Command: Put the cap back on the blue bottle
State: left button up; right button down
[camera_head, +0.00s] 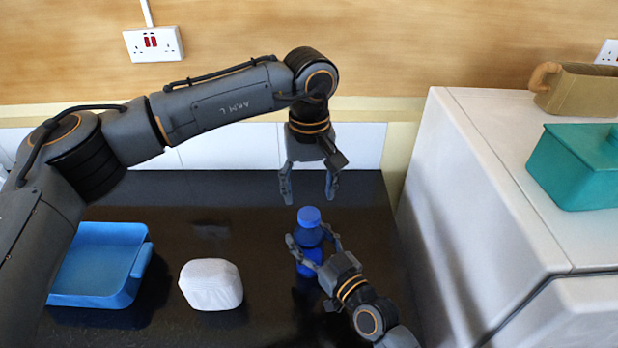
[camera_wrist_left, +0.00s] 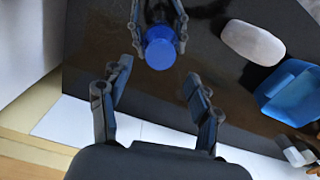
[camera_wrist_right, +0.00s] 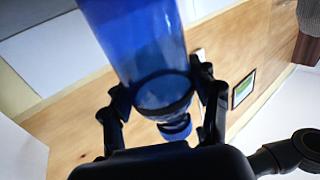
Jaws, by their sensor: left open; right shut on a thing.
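The blue bottle (camera_head: 308,257) is upright over the dark counter. My right gripper (camera_head: 313,243) is shut around its upper body. The blue cap (camera_head: 309,216) is at the bottle's top; in the left wrist view the cap (camera_wrist_left: 160,47) shows from above, between the right fingers. In the right wrist view the bottle (camera_wrist_right: 145,45) appears inverted, with the cap (camera_wrist_right: 175,127) at its neck end. I cannot tell how tightly the cap sits. My left gripper (camera_head: 309,197) is open and empty, pointing down just above the cap, apart from it.
A white rounded object (camera_head: 211,284) lies on the dark counter (camera_head: 260,325) left of the bottle. A blue tray (camera_head: 100,270) is further left, partly behind my left arm. A white cabinet (camera_head: 490,190) rises at the right, bearing a teal box (camera_head: 575,170) and a tan container (camera_head: 580,92).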

aim_at(309, 213)
pick_arm(q)
jog(key=n, duration=0.7)
jog(key=shift+r+n, duration=0.3)
jog(key=n, duration=0.3)
jog(key=shift+r+n, duration=0.15)
jog(key=shift+n, duration=0.25)
jog(key=n, duration=0.3)
jog(key=shift+r, duration=0.15)
jog(key=n, duration=0.4)
jog(key=shift+r, duration=0.15)
jog(key=n, duration=0.4)
jog(key=shift+r, duration=0.1)
jog(key=n, duration=0.3)
jog(key=shift+r, duration=0.15)
jog(key=n, duration=0.4)
jog(key=shift+r, duration=0.15)
jog(key=shift+f, duration=4.05)
